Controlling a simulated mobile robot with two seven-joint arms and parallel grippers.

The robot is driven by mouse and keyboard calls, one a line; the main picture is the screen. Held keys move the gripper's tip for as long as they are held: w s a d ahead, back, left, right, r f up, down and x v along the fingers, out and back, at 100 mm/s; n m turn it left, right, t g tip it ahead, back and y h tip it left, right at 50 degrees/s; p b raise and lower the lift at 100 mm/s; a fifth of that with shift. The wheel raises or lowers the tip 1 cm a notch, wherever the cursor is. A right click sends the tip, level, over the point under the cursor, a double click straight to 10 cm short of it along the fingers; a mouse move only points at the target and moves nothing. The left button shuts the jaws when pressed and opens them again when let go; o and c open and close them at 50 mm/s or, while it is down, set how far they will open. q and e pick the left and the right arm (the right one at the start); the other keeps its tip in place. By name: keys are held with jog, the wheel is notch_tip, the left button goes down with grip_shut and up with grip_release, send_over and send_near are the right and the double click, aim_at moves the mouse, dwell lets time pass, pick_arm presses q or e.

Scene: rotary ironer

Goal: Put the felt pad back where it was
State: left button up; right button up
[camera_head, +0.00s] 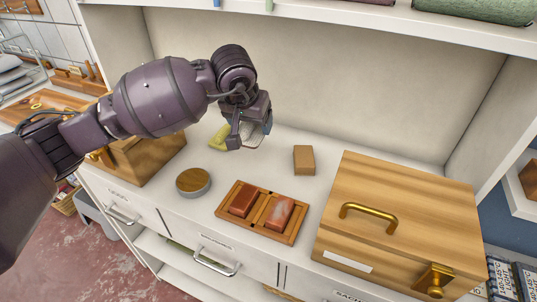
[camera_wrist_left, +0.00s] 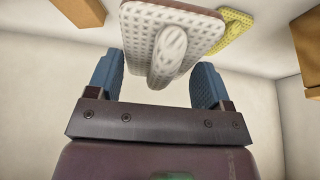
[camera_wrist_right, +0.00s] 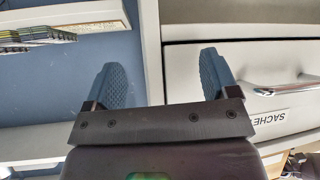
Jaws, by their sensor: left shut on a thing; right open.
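A pale, speckled pad with a raised grip (camera_wrist_left: 175,40), which looks like the felt pad, is at my left gripper (camera_wrist_left: 158,80). The grip sits between its two blue fingers, and the gripper is shut on it. In the head view the left gripper (camera_head: 250,130) is over the back of the white counter, with the pad's pale edge (camera_head: 256,141) just below it. I cannot tell whether the pad touches the counter. My right gripper (camera_wrist_right: 160,80) is open and empty in the right wrist view, in front of a drawer front.
A yellow pad (camera_head: 219,138) lies just left of the left gripper. A small wooden block (camera_head: 304,160), a round wood-topped tin (camera_head: 193,181) and a wooden tray (camera_head: 250,227) with two reddish blocks stand nearby. Wooden boxes flank them, left (camera_head: 150,158) and right (camera_head: 400,195). A shelf (camera_head: 350,18) overhangs behind.

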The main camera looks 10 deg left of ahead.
pick_arm(q)
jog(key=shift+m, duration=0.3)
jog(key=w, duration=0.1)
jog(key=w+d+b, duration=0.1)
jog(key=w, duration=0.1)
jog(key=w+d, duration=0.1)
jog(key=w, duration=0.1)
jog(key=shift+w+f+b, duration=0.1)
jog(key=shift+f+b, duration=0.2)
jog(key=shift+b, duration=0.1)
jog(key=x, duration=0.3)
jog(key=b+x, duration=0.1)
jog(key=shift+s+d+f, duration=0.1)
jog(key=shift+s+f, duration=0.15)
jog(key=shift+f, duration=2.65)
jog(key=shift+r, duration=0.1)
